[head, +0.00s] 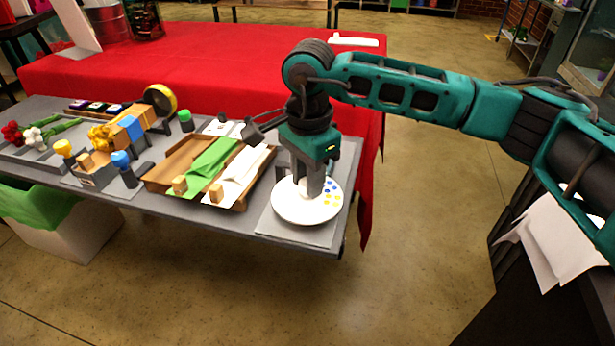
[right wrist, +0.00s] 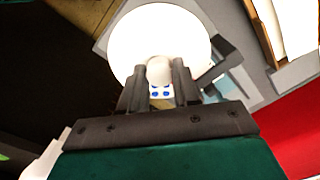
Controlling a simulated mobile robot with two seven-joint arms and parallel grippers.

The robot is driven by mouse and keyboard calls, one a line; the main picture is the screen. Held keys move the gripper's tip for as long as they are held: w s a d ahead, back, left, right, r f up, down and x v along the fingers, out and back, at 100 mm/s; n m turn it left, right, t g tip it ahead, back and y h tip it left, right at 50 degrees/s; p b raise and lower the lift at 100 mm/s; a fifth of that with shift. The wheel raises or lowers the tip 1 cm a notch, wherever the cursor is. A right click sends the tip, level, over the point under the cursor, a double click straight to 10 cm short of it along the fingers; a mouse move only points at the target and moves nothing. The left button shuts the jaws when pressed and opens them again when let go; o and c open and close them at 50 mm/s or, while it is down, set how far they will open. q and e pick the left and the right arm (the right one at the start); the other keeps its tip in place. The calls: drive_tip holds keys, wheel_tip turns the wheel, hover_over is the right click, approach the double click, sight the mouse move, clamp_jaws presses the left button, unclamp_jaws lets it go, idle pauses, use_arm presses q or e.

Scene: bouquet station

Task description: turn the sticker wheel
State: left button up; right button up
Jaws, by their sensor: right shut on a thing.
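The sticker wheel (head: 297,209) is a white disc on a grey base plate at the right end of the grey table. Blue and yellow dots show on its right side in the head view. In the right wrist view the wheel (right wrist: 150,35) lies under the gripper, with a pale rounded knob (right wrist: 159,69) between the fingers and blue dots just below it. My right gripper (head: 311,190) points down over the wheel, and in the right wrist view its fingers (right wrist: 159,84) are shut on the knob. My left gripper is not in view.
A wooden tray (head: 160,172) with green and white sheets lies left of the wheel. Further left are a grey holder (head: 95,174), a tape roll (head: 160,99) and flowers (head: 35,137). A red-covered table (head: 215,60) stands behind. Open floor lies in front.

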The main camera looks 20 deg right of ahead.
drive_tip(key=o, duration=0.8)
drive_tip(key=shift+c, duration=0.2)
drive_tip(key=shift+r, duration=0.1)
wheel_tip(320, 180, up, 13)
drive_tip(key=shift+s+p, duration=0.15)
drive_tip(key=shift+p, duration=0.15)
